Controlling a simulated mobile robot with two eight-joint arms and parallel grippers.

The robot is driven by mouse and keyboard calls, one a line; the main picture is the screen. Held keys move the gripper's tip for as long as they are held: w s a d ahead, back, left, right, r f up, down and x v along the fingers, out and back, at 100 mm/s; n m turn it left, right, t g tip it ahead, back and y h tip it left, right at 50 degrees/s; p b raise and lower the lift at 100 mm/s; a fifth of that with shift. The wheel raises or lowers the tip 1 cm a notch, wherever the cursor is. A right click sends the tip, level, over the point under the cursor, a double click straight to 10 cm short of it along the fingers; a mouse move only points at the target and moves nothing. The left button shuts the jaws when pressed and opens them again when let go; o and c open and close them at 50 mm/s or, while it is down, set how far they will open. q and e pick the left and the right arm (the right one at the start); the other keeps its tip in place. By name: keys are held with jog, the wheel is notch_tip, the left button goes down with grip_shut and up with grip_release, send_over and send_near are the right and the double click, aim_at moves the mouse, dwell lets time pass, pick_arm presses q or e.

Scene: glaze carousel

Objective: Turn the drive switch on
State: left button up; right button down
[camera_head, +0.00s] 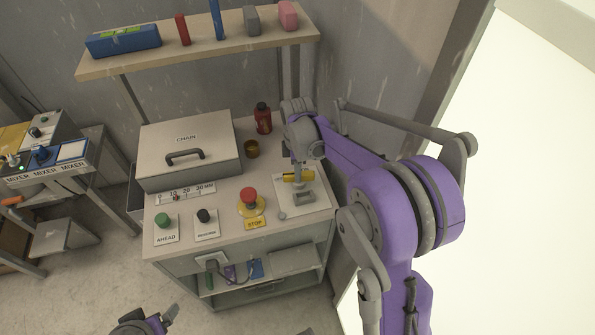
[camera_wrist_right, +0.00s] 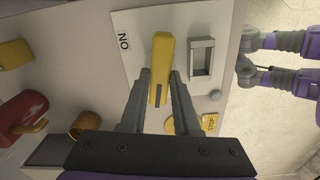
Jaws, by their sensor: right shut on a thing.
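The drive switch has a white plate (camera_wrist_right: 135,20) with an ON label (camera_wrist_right: 124,43), on the right side of the cabinet top. Its yellow lever (camera_wrist_right: 162,50) also shows in the head view (camera_head: 298,176). My right gripper (camera_wrist_right: 161,78) is shut on the lever, one finger on each side. A grey square frame (camera_wrist_right: 202,58) sits on the plate beside the lever, on the side away from the ON label. My left gripper (camera_head: 150,320) is only partly in view at the bottom edge, away from the cabinet; its opening is unclear.
A red emergency button (camera_head: 249,196) with a STOP label, a black knob (camera_head: 203,215) and a green AHEAD button (camera_head: 162,220) stand left of the switch. A lidded CHAIN box (camera_head: 188,150), a brass cup (camera_head: 251,149) and a red bottle (camera_head: 263,118) are behind.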

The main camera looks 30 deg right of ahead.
jog(key=m, duration=0.3)
jog(key=shift+m+b, duration=0.3)
jog(key=shift+b, duration=0.1)
jog(key=m, duration=0.4)
jog(key=shift+w+d+m+b, duration=0.1)
jog(key=shift+m+b, duration=0.2)
jog(key=shift+b, duration=0.1)
jog(key=m, duration=0.3)
jog(key=shift+m, duration=0.3)
jog(key=shift+d+m+b, duration=0.1)
jog(key=shift+m+b, duration=0.35)
jog(key=shift+m, duration=1.45)
jog(key=c, duration=0.6)
grip_release()
jog(key=shift+c, duration=0.2)
notch_tip(320, 180, up, 11)
jog(key=shift+p, duration=0.35)
